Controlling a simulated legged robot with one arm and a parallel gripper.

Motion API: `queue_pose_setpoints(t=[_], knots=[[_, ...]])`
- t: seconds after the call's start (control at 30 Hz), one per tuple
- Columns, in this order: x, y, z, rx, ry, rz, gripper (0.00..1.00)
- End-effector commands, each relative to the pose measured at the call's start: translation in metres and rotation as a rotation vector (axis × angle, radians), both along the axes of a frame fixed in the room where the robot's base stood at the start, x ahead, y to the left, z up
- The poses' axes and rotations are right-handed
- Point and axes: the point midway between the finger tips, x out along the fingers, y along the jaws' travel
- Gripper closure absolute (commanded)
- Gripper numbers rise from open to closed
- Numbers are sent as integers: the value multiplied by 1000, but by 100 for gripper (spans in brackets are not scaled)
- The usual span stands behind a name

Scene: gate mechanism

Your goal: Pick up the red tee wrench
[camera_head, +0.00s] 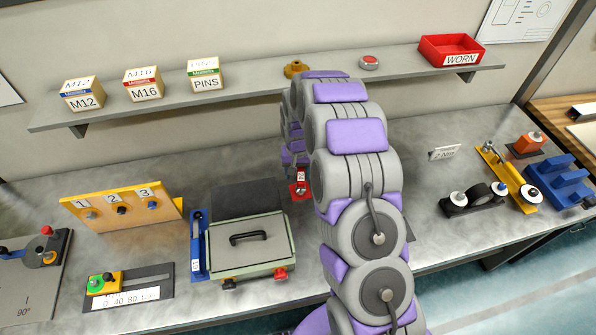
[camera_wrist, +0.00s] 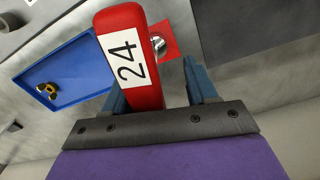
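The red tee wrench (camera_wrist: 130,55) carries a white label reading 24. In the head view a small red part of the wrench (camera_head: 301,178) shows above a red square base (camera_head: 300,192) on the bench, just left of my arm. My arm hides the gripper in that view. In the wrist view the red square (camera_wrist: 167,40) with a shiny metal piece lies beside the wrench.
A blue tray (camera_wrist: 65,75) with a brass wing-shaped part lies left in the wrist view. A green-grey box with a lid handle (camera_head: 240,255) stands left of my arm. A shelf (camera_head: 250,98) runs behind, with labelled boxes and a red WORN bin (camera_head: 450,50).

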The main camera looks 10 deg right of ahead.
Motion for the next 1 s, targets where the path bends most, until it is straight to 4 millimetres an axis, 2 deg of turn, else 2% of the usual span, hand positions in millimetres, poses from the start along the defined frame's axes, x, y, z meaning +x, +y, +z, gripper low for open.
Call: queue_pose_setpoints(t=[0.07,0.27,0.6,1.0], knots=[[0,-2,0,1,0,-2,50],[0,-5,0,5,0,-3,69],[0,0,0,-1,1,-2,100],[-1,-1,0,2,1,-2,100]])
